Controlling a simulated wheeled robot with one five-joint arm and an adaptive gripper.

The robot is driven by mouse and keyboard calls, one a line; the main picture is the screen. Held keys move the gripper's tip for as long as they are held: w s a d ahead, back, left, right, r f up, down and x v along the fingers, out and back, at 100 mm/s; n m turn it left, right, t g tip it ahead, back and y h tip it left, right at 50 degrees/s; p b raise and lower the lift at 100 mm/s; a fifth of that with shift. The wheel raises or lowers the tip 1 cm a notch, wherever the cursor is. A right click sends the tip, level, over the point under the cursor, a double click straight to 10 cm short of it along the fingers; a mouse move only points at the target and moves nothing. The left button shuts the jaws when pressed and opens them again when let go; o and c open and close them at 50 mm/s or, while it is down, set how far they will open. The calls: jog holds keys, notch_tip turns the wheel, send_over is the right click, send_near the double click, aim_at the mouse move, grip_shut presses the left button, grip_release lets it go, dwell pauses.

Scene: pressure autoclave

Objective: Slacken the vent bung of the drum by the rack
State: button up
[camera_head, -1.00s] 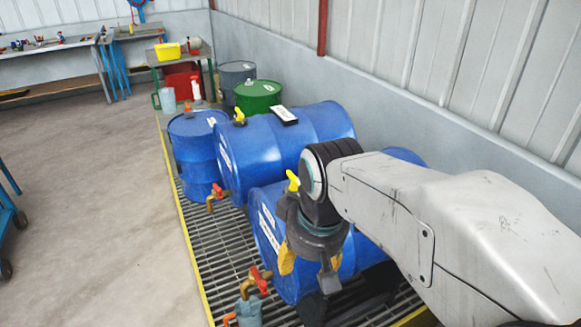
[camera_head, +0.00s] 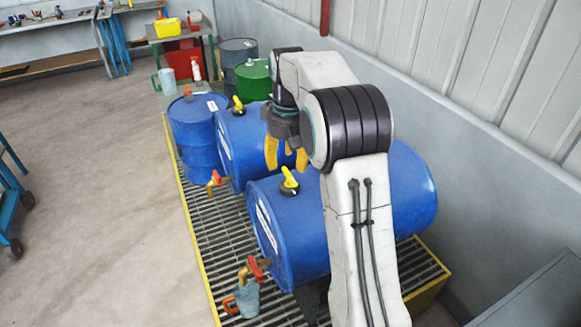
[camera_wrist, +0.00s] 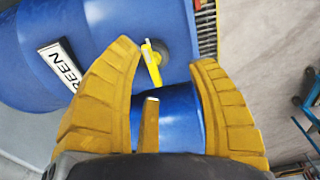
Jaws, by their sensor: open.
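Two blue drums lie on their sides on a grated rack. The nearer drum (camera_head: 265,228) has a yellow-handled bung (camera_head: 289,182) with a dark base on top. The farther drum (camera_head: 228,150) has a similar yellow bung (camera_head: 238,105). My gripper (camera_head: 286,160) is open and empty, fingers down, above the drums and appearing just past the nearer bung. In the wrist view, a blue drum (camera_wrist: 105,25) with a label partly reading "REEN" carries a yellow bung (camera_wrist: 152,65) beyond the fingertips, apart from them. Which drum this is, I cannot tell. My arm hides parts of both drums.
The grated rack (camera_head: 208,240) has a yellow edge. An upright blue drum (camera_head: 194,150) and a green drum (camera_head: 252,80) stand farther back.

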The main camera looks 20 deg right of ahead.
aim_at(291, 175)
jog(key=shift+g, duration=0.3)
jog(key=w, duration=0.1)
jog(key=w+d+f+p, duration=0.1)
jog(key=w+d, duration=0.1)
jog(key=shift+w+d+f, duration=0.25)
jog(key=shift+w+f, duration=0.1)
jog(key=shift+w+d+f, duration=0.2)
jog(key=shift+f, duration=0.2)
jog(key=shift+f+p, duration=0.45)
jog(key=shift+f, duration=3.05)
grip_shut()
